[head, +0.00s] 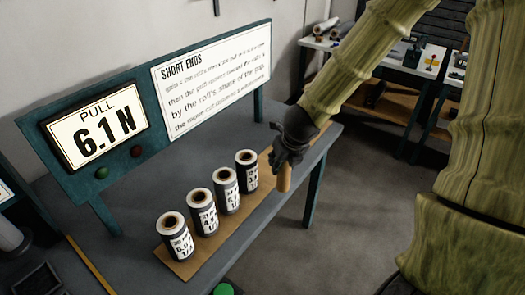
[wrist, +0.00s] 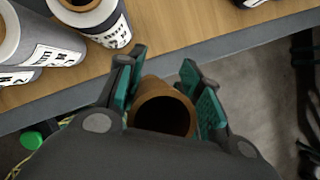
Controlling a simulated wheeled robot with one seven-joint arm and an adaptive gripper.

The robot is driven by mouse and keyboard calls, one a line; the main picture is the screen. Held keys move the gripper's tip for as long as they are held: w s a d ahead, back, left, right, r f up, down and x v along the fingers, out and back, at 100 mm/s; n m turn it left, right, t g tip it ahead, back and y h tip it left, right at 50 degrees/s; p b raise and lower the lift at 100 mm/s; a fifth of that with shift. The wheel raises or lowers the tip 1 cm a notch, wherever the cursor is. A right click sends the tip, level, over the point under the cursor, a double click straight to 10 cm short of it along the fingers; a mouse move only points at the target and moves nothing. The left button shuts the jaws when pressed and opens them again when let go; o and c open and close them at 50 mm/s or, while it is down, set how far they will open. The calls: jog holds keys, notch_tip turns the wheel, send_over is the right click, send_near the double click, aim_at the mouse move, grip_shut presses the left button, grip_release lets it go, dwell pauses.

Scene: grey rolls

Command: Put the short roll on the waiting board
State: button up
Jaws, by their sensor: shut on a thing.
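My gripper (head: 287,157) is shut on a bare brown tube (head: 284,179), near the right end of a long wooden board (head: 180,262). In the wrist view, the tube (wrist: 150,88) sits between the teal finger pads (wrist: 163,80), its dark open end towards the camera. Several grey rolls with brown cores stand upright in a row on the board, from the front roll (head: 174,240) to the rear roll (head: 246,171) beside my gripper. Their labels are too small to read surely, so I cannot tell which is the short roll. I cannot tell whether the tube touches the board.
A display (head: 97,124) reading "PULL 6.1 N" and a "SHORT ENDS" sign (head: 212,82) stand behind the row on the grey table (head: 135,205). A green button (head: 223,289) is at the front edge. The floor to the right is clear; a back bench (head: 410,68) holds other items.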

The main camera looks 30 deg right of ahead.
jog(key=shift+w+d+f+p, duration=0.3)
jog(key=shift+w+f+p, duration=0.5)
jog(key=shift+w, duration=1.45)
jog(key=shift+w+d+f+p, duration=0.25)
jog(key=shift+w+f+p, duration=0.55)
jog(key=shift+w, duration=1.45)
jog(key=shift+w+d+f+p, duration=0.3)
jog(key=shift+w+f+p, duration=0.5)
jog(key=shift+w, duration=1.45)
jog(key=shift+f+b, duration=0.2)
jog(key=shift+b, duration=0.1)
jog(key=shift+f, duration=0.15)
jog(key=o, duration=1)
jog(key=shift+o, duration=0.2)
jog(key=v, duration=1.2)
